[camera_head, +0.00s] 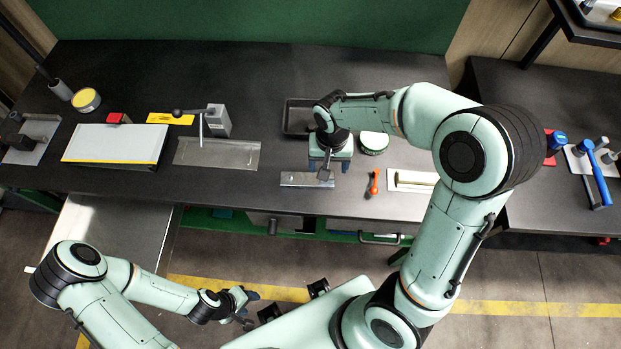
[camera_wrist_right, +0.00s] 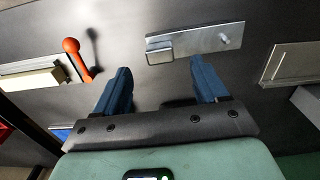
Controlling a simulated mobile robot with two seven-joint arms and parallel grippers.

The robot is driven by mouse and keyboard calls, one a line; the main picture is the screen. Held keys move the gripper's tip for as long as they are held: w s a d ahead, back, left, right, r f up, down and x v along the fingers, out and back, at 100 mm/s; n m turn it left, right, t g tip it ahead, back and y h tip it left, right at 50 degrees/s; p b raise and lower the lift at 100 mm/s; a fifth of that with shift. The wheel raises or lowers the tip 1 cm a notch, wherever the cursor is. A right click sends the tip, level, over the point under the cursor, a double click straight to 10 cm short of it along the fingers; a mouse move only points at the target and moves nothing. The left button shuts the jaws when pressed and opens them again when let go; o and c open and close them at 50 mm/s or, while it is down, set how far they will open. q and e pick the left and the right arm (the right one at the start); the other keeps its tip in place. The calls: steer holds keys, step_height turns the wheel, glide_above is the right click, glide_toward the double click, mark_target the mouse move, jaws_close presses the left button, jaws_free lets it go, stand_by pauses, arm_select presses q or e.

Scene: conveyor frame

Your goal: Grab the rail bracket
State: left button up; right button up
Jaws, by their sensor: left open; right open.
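The piece I take for the rail bracket (camera_head: 299,180) is a flat metal plate with a raised block at one end, lying near the table's front edge. It shows whole in the right wrist view (camera_wrist_right: 205,40), just beyond the fingertips. My right gripper (camera_head: 328,166) is open with nothing between its fingers and hangs over the block end; the wrist view shows its two blue fingers (camera_wrist_right: 160,78) spread apart, not around the plate. My left gripper (camera_head: 240,304) is open and empty, low in front of the table.
An orange-handled tool (camera_head: 374,182) and a pale plate with a brass-coloured bar (camera_head: 402,187) lie right of the bracket. A round green tin (camera_head: 373,142) and a dark tray (camera_head: 296,117) are behind. A larger metal plate (camera_head: 215,153) lies left.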

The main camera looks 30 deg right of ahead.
mark_target(307, 178)
steer(key=shift+w+f, duration=0.15)
steer(key=shift+f, duration=0.5)
step_height(307, 178, down, 5)
steer(key=shift+d+r, duration=0.1)
steer(key=c, duration=1.3)
